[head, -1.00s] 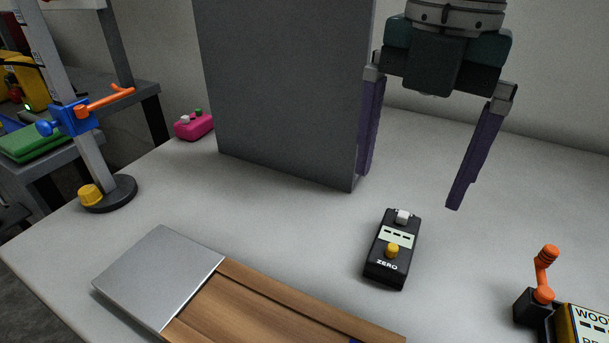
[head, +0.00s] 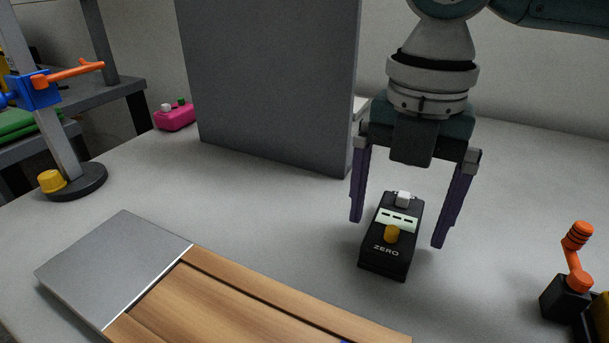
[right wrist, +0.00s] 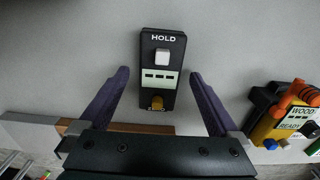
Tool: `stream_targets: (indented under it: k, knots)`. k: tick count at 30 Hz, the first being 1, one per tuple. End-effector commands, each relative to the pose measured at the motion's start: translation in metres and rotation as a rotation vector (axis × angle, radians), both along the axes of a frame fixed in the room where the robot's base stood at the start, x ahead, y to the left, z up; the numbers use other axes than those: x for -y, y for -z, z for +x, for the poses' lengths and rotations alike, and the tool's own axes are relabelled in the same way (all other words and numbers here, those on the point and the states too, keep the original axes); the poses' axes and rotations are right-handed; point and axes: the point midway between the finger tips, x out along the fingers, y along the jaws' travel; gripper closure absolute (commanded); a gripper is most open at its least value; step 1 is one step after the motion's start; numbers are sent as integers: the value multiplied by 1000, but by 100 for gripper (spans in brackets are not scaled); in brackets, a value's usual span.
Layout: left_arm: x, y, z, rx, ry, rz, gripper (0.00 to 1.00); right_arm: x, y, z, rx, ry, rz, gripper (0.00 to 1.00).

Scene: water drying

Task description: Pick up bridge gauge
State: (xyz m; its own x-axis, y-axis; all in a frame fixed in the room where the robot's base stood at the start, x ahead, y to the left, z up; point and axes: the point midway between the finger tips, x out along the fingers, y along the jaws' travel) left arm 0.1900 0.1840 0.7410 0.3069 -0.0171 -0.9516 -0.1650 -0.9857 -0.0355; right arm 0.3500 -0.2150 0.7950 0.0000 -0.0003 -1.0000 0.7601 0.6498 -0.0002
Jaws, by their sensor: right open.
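The bridge gauge looks to be the small black box (head: 385,258) marked ZERO, with a pale display, a white button and a yellow knob. It lies on the light grey table in the head view. It also shows in the right wrist view (right wrist: 162,105), where the word HOLD is readable. My right gripper (head: 398,232) is open, with its two purple fingers on either side of the box's far part. In the right wrist view the fingers (right wrist: 160,75) stand apart from the box, with a gap on each side. My left gripper is out of view.
A tall grey panel (head: 270,80) stands behind and left. A wooden board with a metal plate (head: 115,265) lies at the front left. A yellow and black WOOD device (right wrist: 280,125) with an orange lever is on the right. A pink box (head: 174,117) sits at the back left.

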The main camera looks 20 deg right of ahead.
Motion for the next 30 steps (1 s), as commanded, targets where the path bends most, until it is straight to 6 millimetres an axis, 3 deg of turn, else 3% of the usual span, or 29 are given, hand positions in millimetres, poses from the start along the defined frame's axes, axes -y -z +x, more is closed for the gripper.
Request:
stream_targets:
  k: [7,30]
  knots:
    - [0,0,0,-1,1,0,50,0,1,0,0,0,0,4]
    - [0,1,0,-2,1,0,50,0,1,0,0,0,0,90]
